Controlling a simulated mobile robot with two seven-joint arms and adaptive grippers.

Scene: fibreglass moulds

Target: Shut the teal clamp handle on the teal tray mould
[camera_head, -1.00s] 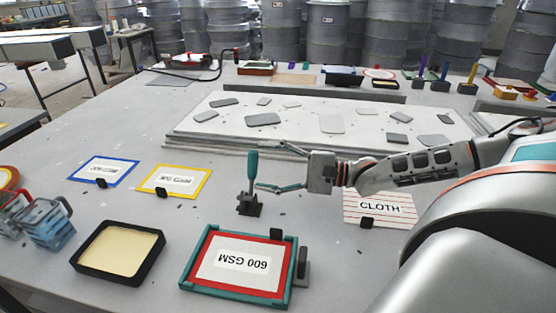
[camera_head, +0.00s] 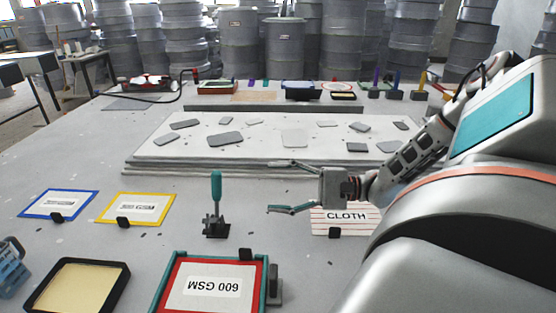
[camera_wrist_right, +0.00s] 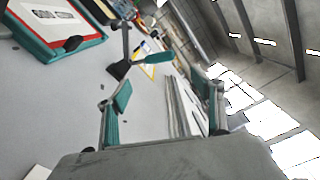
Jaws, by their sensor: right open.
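The teal clamp handle (camera_head: 216,187) stands upright on its dark clamp base (camera_head: 215,227), just behind the teal tray mould (camera_head: 264,277). The mould is a teal frame with a red inner border and a white 600 GSM label, cut off by the bottom edge in the head view. My right gripper (camera_head: 271,187) is open and empty, to the right of the handle and apart from it. In the right wrist view the handle (camera_wrist_right: 158,58) lies beyond the open gripper fingers (camera_wrist_right: 160,95), and the mould (camera_wrist_right: 75,48) shows at top left. My left gripper is not in view.
A CLOTH card (camera_head: 346,217) lies below my right wrist. Yellow (camera_head: 103,220) and blue (camera_head: 25,212) framed cards lie left of the clamp. A black tray (camera_head: 122,280) stands at front left. A low pale slab (camera_head: 180,165) with grey pieces lies behind.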

